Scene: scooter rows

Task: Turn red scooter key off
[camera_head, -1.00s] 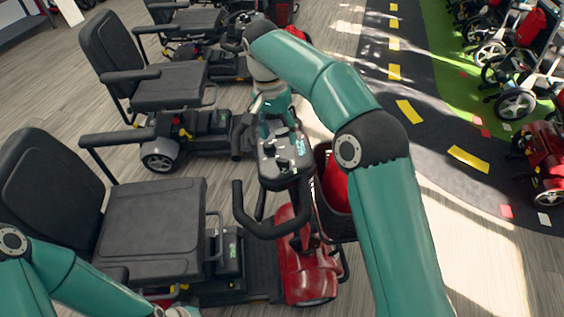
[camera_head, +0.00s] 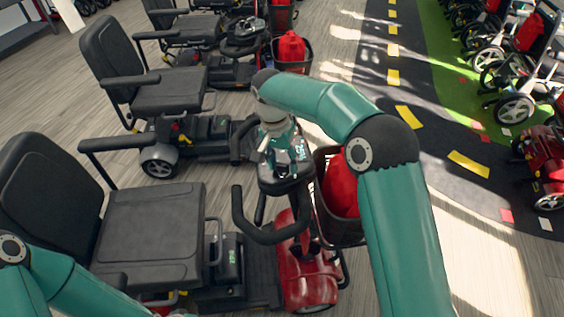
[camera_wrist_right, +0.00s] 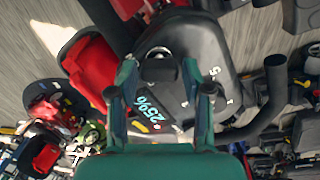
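The red scooter (camera_head: 305,277) stands in the middle of the head view, with its black control panel (camera_head: 280,187) at the top of its tiller. My right gripper (camera_head: 284,165) is over the panel and hides much of it. I cannot make out the key clearly. My left arm is at the lower left; its gripper is out of view.
The scooter's black handlebar loop (camera_head: 262,232) is close below the gripper. A basket with a red item (camera_head: 341,190) sits just right of the panel. Black scooter seats (camera_head: 150,235) fill the left. Another scooter with a red item (camera_head: 291,47) stands behind.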

